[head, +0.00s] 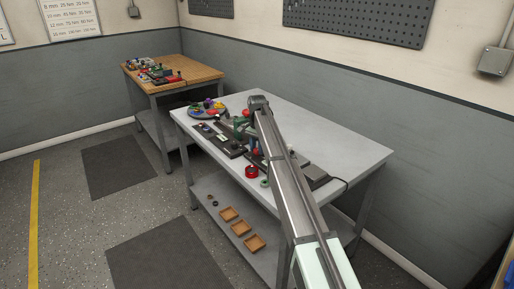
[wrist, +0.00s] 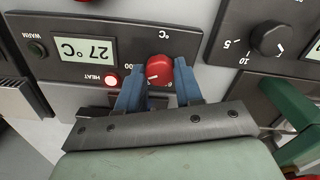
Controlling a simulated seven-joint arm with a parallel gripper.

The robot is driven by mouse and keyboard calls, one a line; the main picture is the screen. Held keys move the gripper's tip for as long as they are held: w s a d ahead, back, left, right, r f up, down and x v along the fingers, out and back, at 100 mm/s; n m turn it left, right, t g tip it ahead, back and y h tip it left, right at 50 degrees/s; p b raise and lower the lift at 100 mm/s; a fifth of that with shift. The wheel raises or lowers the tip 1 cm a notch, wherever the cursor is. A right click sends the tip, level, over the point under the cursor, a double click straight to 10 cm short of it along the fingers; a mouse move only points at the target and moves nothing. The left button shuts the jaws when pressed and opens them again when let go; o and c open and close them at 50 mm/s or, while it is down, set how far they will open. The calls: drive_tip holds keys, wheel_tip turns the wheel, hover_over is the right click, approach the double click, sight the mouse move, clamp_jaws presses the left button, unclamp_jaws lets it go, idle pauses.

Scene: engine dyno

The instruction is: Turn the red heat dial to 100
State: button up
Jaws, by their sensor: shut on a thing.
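The red heat dial (wrist: 160,68) is a round red knob on a dark panel, seen upside down in the wrist view. A small white mark shows at its lower left edge. My gripper (wrist: 160,74) has one blue finger on each side of the dial and is shut on it. The fingers hide part of the scale; a partial "00" shows left of the dial. The display (wrist: 86,49) reads 27 °C. In the head view the arm reaches over the grey bench, and the dial cannot be made out surely.
A black knob (wrist: 269,38) with a numbered scale sits to the right.

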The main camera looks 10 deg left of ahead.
sight(257, 149)
drive_tip(key=shift+m, duration=1)
drive_tip(key=o, duration=1)
drive_tip(key=shift+o, duration=0.2)
drive_tip(key=shift+r, duration=0.1)
wheel_tip(257, 149, up, 14)
drive_tip(key=shift+f, duration=0.2)
